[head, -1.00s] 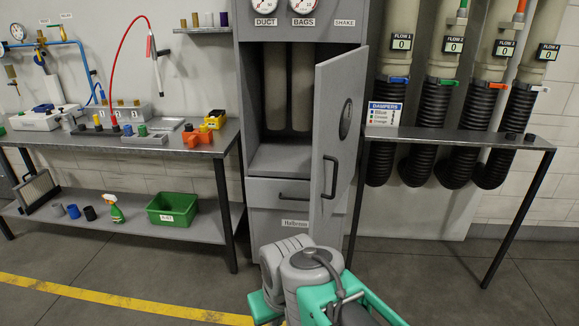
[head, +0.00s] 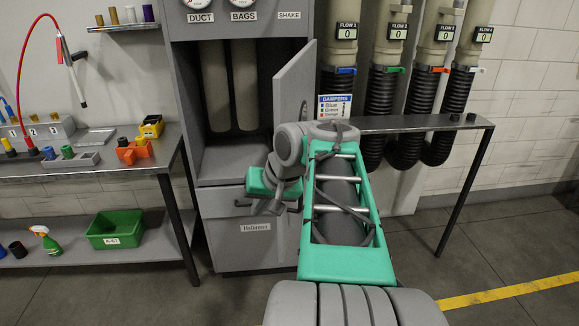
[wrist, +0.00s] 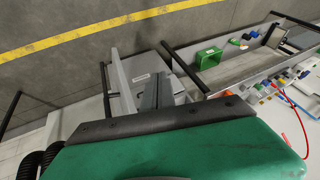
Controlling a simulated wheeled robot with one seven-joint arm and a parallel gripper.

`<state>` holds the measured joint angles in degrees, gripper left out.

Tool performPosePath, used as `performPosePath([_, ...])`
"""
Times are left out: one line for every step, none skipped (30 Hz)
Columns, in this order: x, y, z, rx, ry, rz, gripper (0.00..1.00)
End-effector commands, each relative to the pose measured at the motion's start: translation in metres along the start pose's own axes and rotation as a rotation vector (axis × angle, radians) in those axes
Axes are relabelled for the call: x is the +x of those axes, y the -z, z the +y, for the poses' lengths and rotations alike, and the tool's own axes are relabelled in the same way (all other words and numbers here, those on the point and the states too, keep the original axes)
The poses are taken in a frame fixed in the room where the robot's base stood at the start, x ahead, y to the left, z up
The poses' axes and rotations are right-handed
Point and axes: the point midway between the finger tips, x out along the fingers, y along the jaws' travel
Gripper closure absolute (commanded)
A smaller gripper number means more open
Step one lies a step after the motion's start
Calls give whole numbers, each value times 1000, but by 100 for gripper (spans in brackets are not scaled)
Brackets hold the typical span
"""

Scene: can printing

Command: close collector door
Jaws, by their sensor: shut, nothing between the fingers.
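The grey collector cabinet (head: 185,110) stands in the middle of the head view. Its door (head: 292,95) is hinged on the right and stands open, swung outward, with two pale filter tubes visible inside. My arm hides the door's lower part and its handle. My gripper (head: 262,207) is in front of the drawer, left of the door; its fingertips are small and partly hidden here. In the wrist view, my gripper (wrist: 166,90) shows shut and empty, with a grey panel, apparently the door (wrist: 122,92), to its left. I cannot tell whether they touch.
A drawer (head: 215,215) sits below the opening. A workbench (head: 90,170) with a green bin (head: 115,229) on its lower shelf is at left. A narrow table (head: 410,123) and black hoses stand at right. The floor in front is clear.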

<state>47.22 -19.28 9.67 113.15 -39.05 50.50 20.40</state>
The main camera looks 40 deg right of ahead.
Motion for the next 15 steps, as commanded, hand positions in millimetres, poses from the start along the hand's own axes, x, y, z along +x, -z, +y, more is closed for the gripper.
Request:
performPosePath([-31, 26, 31, 80, -2, 38, 100])
performPosePath([-44, 36, 47, 115, 2, 58, 100])
performPosePath([-61, 46, 67, 157, 5, 83, 100])
performPosePath([-72, 51, 80, 182, 7, 98, 100])
performPosePath([-82, 55, 92, 203, 9, 111, 100])
performPosePath([-93, 58, 105, 228, 10, 125, 100])
performPosePath([-100, 59, 113, 241, 11, 134, 100])
performPosePath([-105, 60, 118, 251, 12, 140, 100])
performPosePath([-109, 60, 124, 259, 13, 145, 100])
performPosePath([-110, 60, 126, 262, 14, 148, 100])
performPosePath([-109, 60, 127, 264, 15, 149, 100])
performPosePath([-106, 60, 127, 263, 16, 149, 100])
performPosePath([-103, 60, 126, 263, 17, 148, 100])
performPosePath([-99, 61, 126, 263, 18, 148, 100])
performPosePath([-92, 61, 126, 262, 19, 147, 100])
